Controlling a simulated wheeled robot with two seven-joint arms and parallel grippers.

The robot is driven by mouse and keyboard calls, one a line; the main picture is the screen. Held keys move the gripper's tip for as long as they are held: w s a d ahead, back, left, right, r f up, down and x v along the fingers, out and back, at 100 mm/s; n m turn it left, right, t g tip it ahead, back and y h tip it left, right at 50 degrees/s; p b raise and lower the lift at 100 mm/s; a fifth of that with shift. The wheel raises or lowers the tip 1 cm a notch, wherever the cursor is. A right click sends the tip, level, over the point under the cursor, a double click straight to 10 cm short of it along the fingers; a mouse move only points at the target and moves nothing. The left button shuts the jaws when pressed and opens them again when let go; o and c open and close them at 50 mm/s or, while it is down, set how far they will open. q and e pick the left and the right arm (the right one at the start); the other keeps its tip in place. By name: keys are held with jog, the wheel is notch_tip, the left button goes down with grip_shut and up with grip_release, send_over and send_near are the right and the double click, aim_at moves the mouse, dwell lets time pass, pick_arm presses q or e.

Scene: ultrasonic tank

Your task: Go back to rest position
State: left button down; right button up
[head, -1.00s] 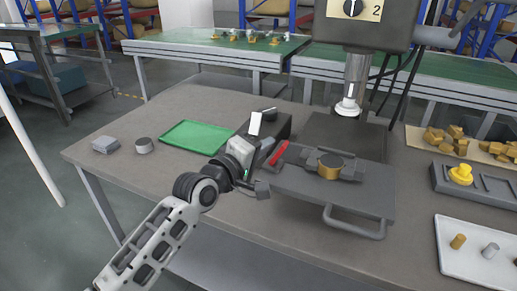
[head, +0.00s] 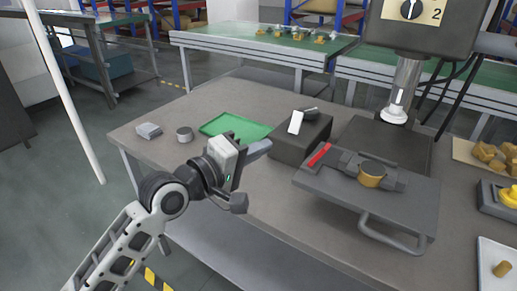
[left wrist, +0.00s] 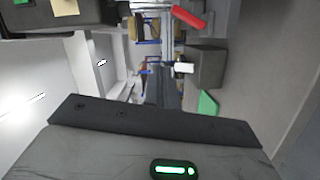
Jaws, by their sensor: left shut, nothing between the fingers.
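My left gripper (head: 258,149) is in the head view, left of the grey plate with the handle, at the front part of the table. It is shut and empty, and it appears clear of the objects. In the left wrist view, a dark part of my gripper (left wrist: 160,125) crosses the lower picture. My right gripper is in neither view.
The grey table (head: 250,190) holds a green tray (head: 222,125), a grey block (head: 149,130), a small grey cylinder (head: 184,134) and a dark box (head: 301,135) with a white piece. The grey plate (head: 395,205) carries a brass round part (head: 372,172) and a red handle (head: 319,154). A machine head (head: 425,22) hangs above.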

pick_arm(q)
jog(key=s+a+f+m+t+y, duration=0.1)
jog(key=s+a+f+y, duration=0.25)
jog(key=f, duration=0.45)
jog(key=s+a+f+m+y, duration=0.1)
jog(key=s+a+f+y, duration=0.2)
jog(key=f, duration=0.5)
jog(key=s+a+f+m+g+y, duration=0.1)
jog(key=s+a+f+m+y, duration=0.1)
jog(key=s+a+f, duration=0.3)
jog(key=s+a+f+m+g+y, duration=0.1)
jog(key=s+a+f, duration=0.4)
jog(key=s, duration=0.5)
notch_tip(320, 180, down, 3)
jog(key=m+y, duration=0.1)
jog(key=m, duration=0.1)
jog(key=shift+a+m, duration=0.3)
jog(key=shift+a, duration=0.05)
